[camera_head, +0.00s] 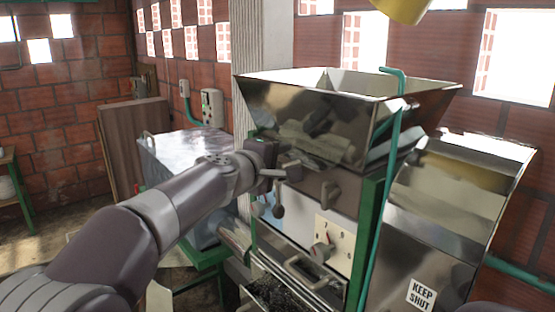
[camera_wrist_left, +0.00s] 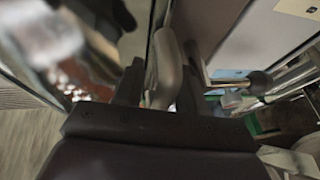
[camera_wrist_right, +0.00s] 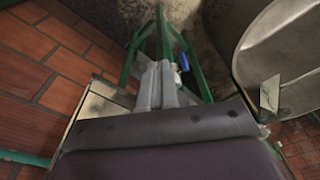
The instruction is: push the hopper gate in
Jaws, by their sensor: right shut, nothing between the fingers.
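The steel hopper (camera_head: 315,115) stands on the pulper. Below its front wall a small grey handle (camera_head: 330,194) sticks out, which looks like the gate's grip. My left gripper (camera_head: 288,172) is in front of the hopper's lower left part, beside that handle in the picture. In the left wrist view, its dark fingers (camera_wrist_left: 160,88) are apart, with a pale rounded handle (camera_wrist_left: 166,62) showing between or just beyond them. I cannot tell whether they touch it. My right gripper (camera_wrist_right: 157,88) is shut and empty, away from the hopper.
A ball-ended lever (camera_head: 278,211) hangs just below my left gripper. A switch panel (camera_head: 333,244) lies below the handle. A green pipe (camera_head: 378,190) runs down the machine's right front corner. A curved steel cover (camera_head: 455,195) stands at right, with a "KEEP SHUT" label (camera_head: 420,295).

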